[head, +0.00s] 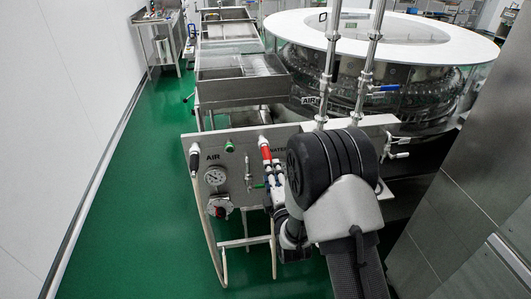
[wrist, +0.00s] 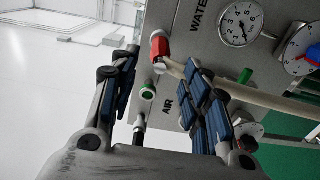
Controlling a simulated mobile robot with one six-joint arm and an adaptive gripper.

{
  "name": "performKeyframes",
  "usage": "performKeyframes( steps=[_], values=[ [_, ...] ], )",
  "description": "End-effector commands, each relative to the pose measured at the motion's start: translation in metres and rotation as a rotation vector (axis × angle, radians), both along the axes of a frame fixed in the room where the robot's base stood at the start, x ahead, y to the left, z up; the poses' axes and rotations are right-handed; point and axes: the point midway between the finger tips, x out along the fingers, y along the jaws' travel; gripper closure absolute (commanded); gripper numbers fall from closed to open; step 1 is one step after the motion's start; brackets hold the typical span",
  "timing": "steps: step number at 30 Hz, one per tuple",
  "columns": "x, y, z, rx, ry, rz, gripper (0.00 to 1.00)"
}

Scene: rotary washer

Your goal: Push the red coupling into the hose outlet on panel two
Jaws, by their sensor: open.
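The red coupling (head: 265,151) sits at the upper part of a steel panel (head: 235,178), beside the WATER lettering, with a pale hose running down from it. In the wrist view the red coupling (wrist: 160,47) has a pale collar and a metal end, and its hose passes behind my right-hand finger. I cannot tell how deep it sits; any outlet behind it is hidden. My gripper (wrist: 162,60) is open and empty, its fingers spread either side of the line to the coupling, which appears beyond the tips. In the head view my arm hides most of the gripper.
A green-ringed fitting (wrist: 148,93) and a black-and-white fitting (wrist: 139,128) lie near the coupling. The round washer (head: 300,62) stands behind. Green floor at left is clear.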

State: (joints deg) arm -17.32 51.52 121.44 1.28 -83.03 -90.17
Motion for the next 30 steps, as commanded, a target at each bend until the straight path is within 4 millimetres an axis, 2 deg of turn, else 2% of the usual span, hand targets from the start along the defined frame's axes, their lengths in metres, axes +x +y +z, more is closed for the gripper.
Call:
performKeyframes(
  steps=[9, 15, 21, 30],
  values=[
    [0.045, 0.013, -0.002, 0.001, -0.003, 0.0, 0.57],
    [0.064, 0.018, -0.002, 0.0, -0.001, 0.0, 0.57],
    [0.071, 0.02, 0.0, 0.0, 0.0, 0.0, 0.57],
    [0.071, 0.02, 0.0, 0.0, 0.001, 0.0, 0.57]
  ],
)
